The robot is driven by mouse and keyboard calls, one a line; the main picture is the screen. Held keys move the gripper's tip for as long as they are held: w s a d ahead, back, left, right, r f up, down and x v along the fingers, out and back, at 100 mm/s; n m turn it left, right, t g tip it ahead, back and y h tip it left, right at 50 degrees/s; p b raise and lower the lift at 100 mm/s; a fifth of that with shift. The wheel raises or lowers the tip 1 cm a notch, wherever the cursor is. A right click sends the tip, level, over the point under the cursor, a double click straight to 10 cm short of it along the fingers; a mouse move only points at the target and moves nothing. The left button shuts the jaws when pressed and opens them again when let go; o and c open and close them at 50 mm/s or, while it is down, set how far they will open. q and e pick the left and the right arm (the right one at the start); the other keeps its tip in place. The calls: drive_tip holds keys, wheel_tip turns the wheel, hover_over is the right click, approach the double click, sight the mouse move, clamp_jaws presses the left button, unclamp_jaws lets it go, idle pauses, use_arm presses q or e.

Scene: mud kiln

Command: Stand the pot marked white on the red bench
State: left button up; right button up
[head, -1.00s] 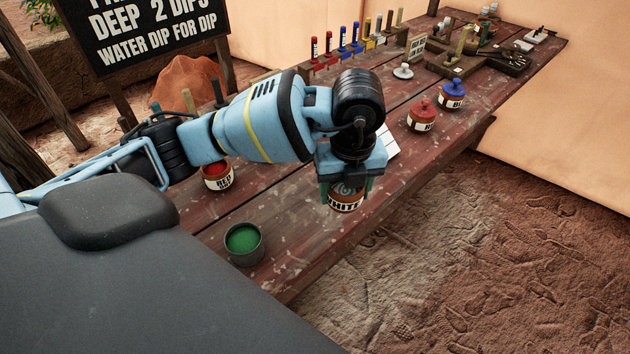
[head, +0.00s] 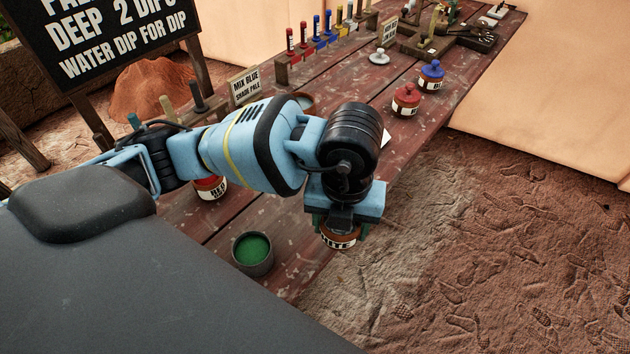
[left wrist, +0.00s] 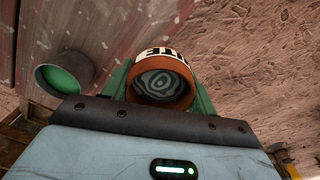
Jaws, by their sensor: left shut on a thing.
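The pot marked white (head: 341,240) is a small orange-brown clay pot with a white label, partly hidden under my gripper in the head view. My left gripper (head: 339,229) is shut on it, with one finger on either side. In the left wrist view the pot (left wrist: 163,80) shows its round mouth, with a pale grey swirl inside, and the label's end letters. The red bench (head: 292,228) is a long, worn plank table. In the head view the pot appears at its right edge; its height above the bench is hard to tell. My right gripper is not in view.
A cup of green paint (head: 253,254) stands left of the held pot. A pot marked red (head: 210,187) is partly behind my arm. Red-lidded (head: 405,101) and blue-lidded (head: 431,76) pots stand farther along. Bare bench lies around the green cup; dirt ground (head: 480,240) is at right.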

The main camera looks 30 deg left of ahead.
use_arm(q)
drive_tip(key=w+a, duration=0.3)
drive_tip(key=w+a+f, duration=0.1)
drive_tip(key=w+a, duration=0.7)
drive_tip(key=shift+a+f, duration=0.2)
drive_tip(key=shift+w+f, duration=0.1)
drive_tip(key=shift+f, duration=1.7)
drive_tip(key=shift+f, duration=0.2)
drive_tip(key=o, duration=1.1)
drive_tip(key=shift+r, duration=0.15)
wheel_tip(320, 180, up, 12)
drive_tip(key=shift+r+p, duration=0.1)
drive_tip(key=shift+p, duration=0.35)
